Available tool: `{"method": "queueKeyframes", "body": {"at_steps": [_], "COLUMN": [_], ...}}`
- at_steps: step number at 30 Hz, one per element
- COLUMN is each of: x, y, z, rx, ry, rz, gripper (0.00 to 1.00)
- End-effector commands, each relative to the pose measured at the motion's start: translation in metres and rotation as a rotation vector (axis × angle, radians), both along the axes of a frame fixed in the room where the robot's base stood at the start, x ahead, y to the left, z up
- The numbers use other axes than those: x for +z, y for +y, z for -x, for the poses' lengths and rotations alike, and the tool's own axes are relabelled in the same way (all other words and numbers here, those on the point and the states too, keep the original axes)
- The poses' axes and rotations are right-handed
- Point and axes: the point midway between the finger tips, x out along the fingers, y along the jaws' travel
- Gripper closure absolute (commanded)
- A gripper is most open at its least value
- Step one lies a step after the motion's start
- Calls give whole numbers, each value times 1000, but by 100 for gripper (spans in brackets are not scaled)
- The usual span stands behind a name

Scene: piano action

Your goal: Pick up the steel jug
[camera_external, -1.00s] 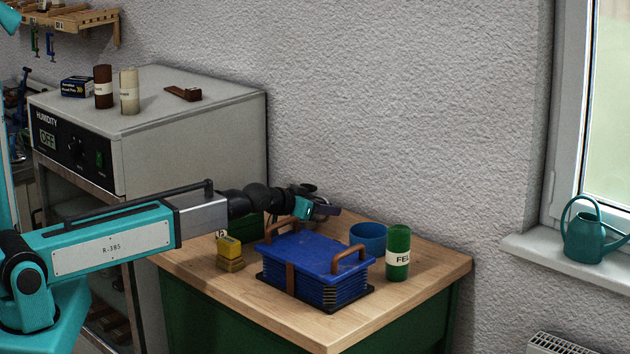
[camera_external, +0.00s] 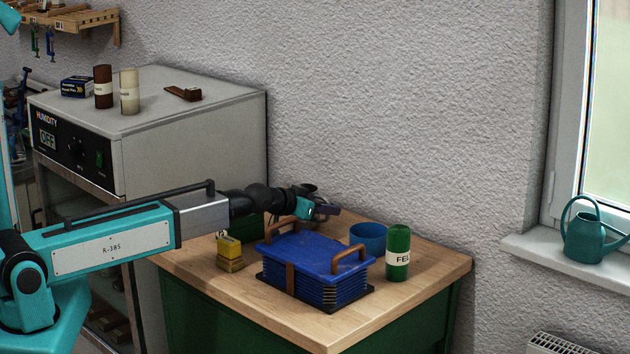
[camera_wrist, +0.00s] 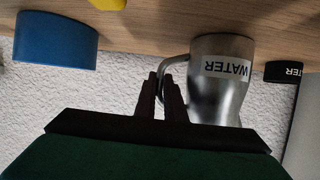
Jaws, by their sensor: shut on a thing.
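The steel jug (camera_wrist: 222,85) is a shiny grey vessel with a white WATER label, upside down in the wrist view. Its curved handle (camera_wrist: 178,62) faces my gripper. My gripper (camera_wrist: 161,76) is shut on the handle, its dark fingers close together there. In the external view my gripper (camera_external: 318,209) is over the back of the wooden table, behind the blue case. There the jug is mostly hidden by my gripper. The jug's base is at the tabletop in the wrist view; I cannot tell whether it touches.
The blue case (camera_external: 315,253) with brown handles stands in front of my gripper. A black labelled object (camera_wrist: 284,72) is near the jug. The humidity cabinet (camera_external: 190,110) is left.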

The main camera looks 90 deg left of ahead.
Motion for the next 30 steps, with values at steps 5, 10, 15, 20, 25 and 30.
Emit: {"method": "queueKeyframes", "body": {"at_steps": [5, 10, 15, 20, 25, 30], "x": [1, 2, 4, 8, 16, 26], "y": [0, 0, 0, 0, 1, 0], "z": [0, 0, 0, 0, 0, 0], "rx": [0, 0, 0, 0, 0, 0], "ry": [-1, -1, -1, -1, -2, -2], "rz": [-2, -2, -2, -2, -3, -3], "gripper": [100, 100, 100, 100, 100, 100]}}
